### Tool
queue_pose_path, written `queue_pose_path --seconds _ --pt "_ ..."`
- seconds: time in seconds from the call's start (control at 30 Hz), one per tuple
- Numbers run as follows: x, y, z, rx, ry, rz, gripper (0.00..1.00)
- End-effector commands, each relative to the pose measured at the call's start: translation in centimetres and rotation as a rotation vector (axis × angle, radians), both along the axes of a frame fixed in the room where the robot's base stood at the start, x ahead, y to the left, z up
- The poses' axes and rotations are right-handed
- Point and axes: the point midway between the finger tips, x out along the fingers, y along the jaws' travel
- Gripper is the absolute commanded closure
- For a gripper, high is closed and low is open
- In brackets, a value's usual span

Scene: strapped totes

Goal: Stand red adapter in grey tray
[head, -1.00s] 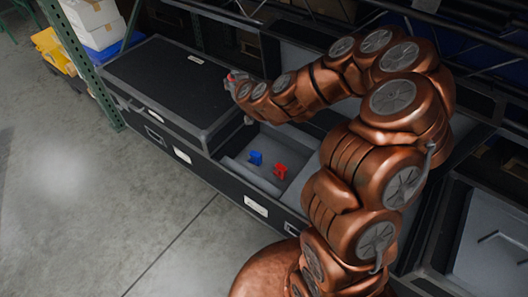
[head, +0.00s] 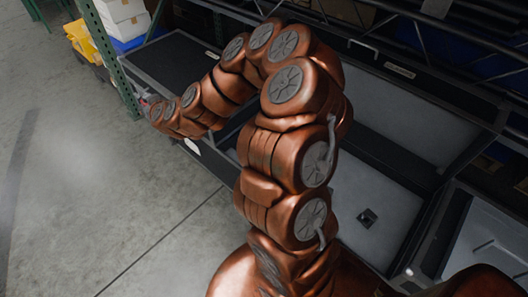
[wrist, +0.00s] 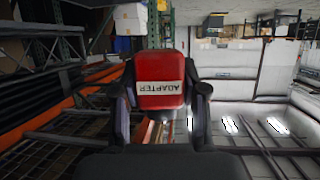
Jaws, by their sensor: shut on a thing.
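The red adapter (wrist: 160,72) shows in the wrist view with a white label reading ADAPTER, upside down in the picture. My gripper (wrist: 163,88) is shut on it, with one dark finger at each side. In the head view my arm reaches left, and its end is too small and covered to make out the adapter. A grey tray-like case interior (head: 345,190) lies right of my arm in the head view. It holds a small dark square fitting (head: 367,218). I cannot tell whether this is the task's tray. The adapter is held away from it.
A closed black case (head: 170,62) lies behind my arm. A green rack post (head: 112,60), white boxes (head: 122,12) and a yellow item (head: 84,42) stand at the upper left. Another grey-lined case (head: 490,235) is at right. The floor at left is clear.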

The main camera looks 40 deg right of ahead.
Motion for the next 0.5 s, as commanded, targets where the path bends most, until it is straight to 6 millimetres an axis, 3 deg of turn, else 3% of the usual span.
queue_pose_path --seconds 0.03,0.5 --pt "0.1 -1.1 -1.7 -0.001 0.000 -0.029 0.94" --pt "-0.5 -13.4 -12.4 -0.001 -0.001 -0.374 0.94"
